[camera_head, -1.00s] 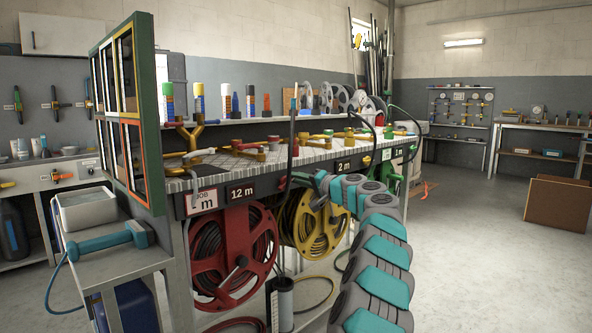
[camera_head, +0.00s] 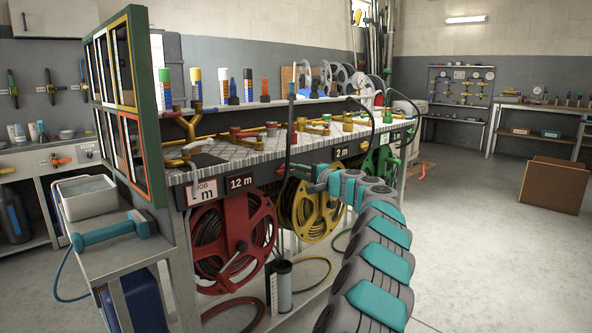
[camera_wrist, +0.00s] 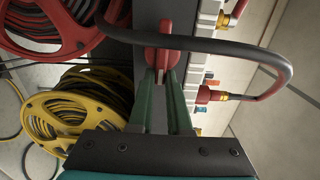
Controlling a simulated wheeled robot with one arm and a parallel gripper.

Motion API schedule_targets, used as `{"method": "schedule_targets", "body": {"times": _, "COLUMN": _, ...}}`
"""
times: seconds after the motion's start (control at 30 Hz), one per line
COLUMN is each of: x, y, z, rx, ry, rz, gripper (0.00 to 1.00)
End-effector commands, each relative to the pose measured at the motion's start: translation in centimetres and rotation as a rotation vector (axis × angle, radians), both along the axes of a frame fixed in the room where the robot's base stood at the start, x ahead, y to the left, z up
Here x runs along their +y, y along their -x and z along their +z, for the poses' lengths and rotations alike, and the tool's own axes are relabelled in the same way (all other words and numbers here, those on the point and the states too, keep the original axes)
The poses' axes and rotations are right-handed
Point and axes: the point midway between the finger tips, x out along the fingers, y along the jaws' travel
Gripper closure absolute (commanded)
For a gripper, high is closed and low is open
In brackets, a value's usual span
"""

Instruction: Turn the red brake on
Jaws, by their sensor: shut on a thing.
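The red hose reel (camera_head: 236,212) hangs under the front of the workbench, below the 12 m sign. It also shows at the upper left of the wrist view (camera_wrist: 84,48). The red brake (camera_wrist: 160,57), a small rounded red piece, sits at the bench's front edge between the red and yellow reels. My gripper (camera_wrist: 163,75) has its two green fingers converging on this piece, shut on it. In the head view my gripper (camera_head: 292,170) is small at the bench edge, and its fingertips are hard to make out. A black hose crosses above the brake in the wrist view.
A yellow reel (camera_head: 310,212) and a green reel (camera_head: 374,163) hang farther right. A framed rack (camera_head: 137,115) stands at left.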

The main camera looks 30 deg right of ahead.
Motion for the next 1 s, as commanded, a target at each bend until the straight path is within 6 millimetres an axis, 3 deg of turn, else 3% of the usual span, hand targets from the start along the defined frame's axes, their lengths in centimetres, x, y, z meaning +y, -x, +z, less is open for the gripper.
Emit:
{"method": "schedule_targets", "body": {"times": 0.27, "x": 0.19, "y": -0.06, "z": -0.22, "rx": 0.003, "ry": -0.001, "rz": 0.004, "gripper": 1.0}}
{"method": "schedule_targets", "body": {"times": 0.3, "x": 0.19, "y": -0.06, "z": -0.22, "rx": 0.003, "ry": -0.001, "rz": 0.004, "gripper": 0.83}}
{"method": "schedule_targets", "body": {"times": 0.57, "x": 0.13, "y": -0.04, "z": -0.11, "rx": 0.001, "ry": -0.001, "rz": 0.003, "gripper": 0.54}}
{"method": "schedule_targets", "body": {"times": 1.0, "x": -0.33, "y": 0.91, "z": -0.14, "rx": 0.002, "ry": -0.002, "rz": 0.0, "gripper": 0.54}}
